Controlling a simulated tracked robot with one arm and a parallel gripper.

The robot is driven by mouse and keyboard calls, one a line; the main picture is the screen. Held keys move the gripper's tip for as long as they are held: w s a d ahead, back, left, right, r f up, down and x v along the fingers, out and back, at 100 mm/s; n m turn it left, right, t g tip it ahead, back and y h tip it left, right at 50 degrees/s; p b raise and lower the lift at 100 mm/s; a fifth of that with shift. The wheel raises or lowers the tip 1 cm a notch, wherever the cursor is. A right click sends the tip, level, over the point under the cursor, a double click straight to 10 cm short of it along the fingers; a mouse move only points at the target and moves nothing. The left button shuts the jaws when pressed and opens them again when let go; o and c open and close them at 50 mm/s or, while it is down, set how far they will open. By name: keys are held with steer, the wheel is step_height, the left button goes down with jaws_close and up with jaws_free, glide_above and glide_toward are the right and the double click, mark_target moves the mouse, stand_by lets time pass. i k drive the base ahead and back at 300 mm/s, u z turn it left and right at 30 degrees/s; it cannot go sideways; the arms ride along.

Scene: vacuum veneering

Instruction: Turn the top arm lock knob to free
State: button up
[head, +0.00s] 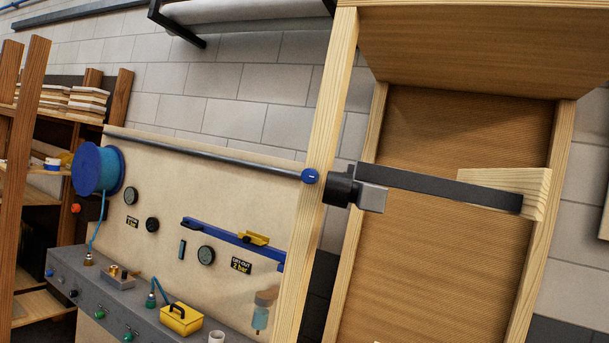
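A small round blue knob (310,176) with a light mark on its face shows near the picture's middle, against a pale wooden post (328,130). I cannot tell its lock position from the mark. Just right of it is a black and grey clamp-like block (357,190). A dark flat arm (440,185) runs right from this block across a tall wooden frame. Its far end overlaps a pale wood piece (515,183) at the frame's right side. No fingers of my gripper show in this view.
A grey rod (210,155) crosses a beige panel (160,185) and ends at the blue knob in the picture. A blue hose reel (97,168) hangs left. A grey console (110,310) with a yellow box (181,319) stands below. Wooden shelves (60,115) are far left.

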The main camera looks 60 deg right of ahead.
mark_target(310, 175)
steer(key=z, duration=0.45)
steer(key=i, duration=0.85)
steer(key=z, duration=0.55)
steer(key=k, duration=0.9)
steer(key=z, duration=0.15)
steer(key=i, duration=0.45)
